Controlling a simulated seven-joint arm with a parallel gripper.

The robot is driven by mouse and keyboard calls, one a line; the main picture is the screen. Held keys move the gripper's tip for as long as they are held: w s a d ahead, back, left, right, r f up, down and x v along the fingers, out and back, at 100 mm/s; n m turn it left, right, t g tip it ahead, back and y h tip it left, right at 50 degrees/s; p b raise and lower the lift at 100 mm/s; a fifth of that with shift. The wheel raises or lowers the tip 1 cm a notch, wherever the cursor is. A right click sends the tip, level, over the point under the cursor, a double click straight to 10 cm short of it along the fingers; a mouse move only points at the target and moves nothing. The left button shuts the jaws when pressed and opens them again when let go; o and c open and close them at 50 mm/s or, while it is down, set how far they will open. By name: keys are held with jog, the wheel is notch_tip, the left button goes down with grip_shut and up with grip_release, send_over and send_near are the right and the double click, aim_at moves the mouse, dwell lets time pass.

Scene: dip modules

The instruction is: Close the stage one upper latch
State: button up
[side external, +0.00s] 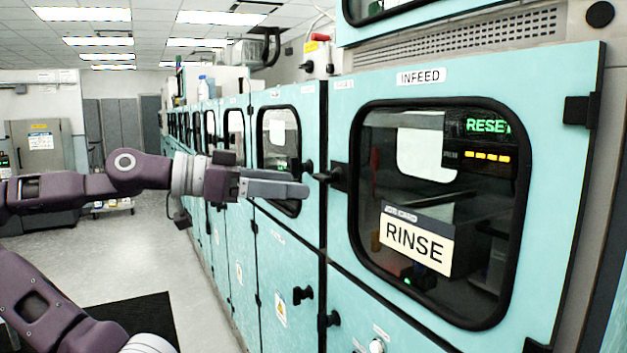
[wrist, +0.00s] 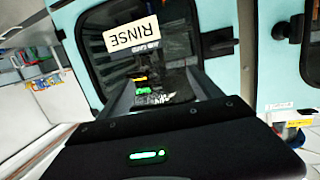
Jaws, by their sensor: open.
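My gripper (side external: 304,190) is at the centre of the side external view, its fingers pointing right at the teal cabinet fronts. In the wrist view the gripper (wrist: 162,78) is open, with nothing between its fingers. A black latch (side external: 337,177) sits on the left edge of the door labelled INFEED (side external: 425,75), its handle sticking out sideways to the left, just beyond my fingertips. A black latch (wrist: 217,42) also shows in the wrist view, to the right of the window. No label ties either latch to stage one. Contact with my fingers is not clear.
The INFEED door's dark window holds a RINSE card (side external: 416,242). A neighbouring upper door has its own black latch (side external: 307,167) close by. Lower doors carry black latches (side external: 302,295). The aisle floor (side external: 150,260) on the left is open.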

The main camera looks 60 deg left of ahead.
aim_at(318, 178)
jog(key=w+a+f+n+t+y, duration=0.25)
jog(key=w+a, duration=0.25)
jog(key=a, duration=0.7)
jog(key=shift+m+g, duration=0.25)
jog(key=w, duration=0.7)
jog(key=shift+w, duration=0.15)
jog(key=c, duration=1.4)
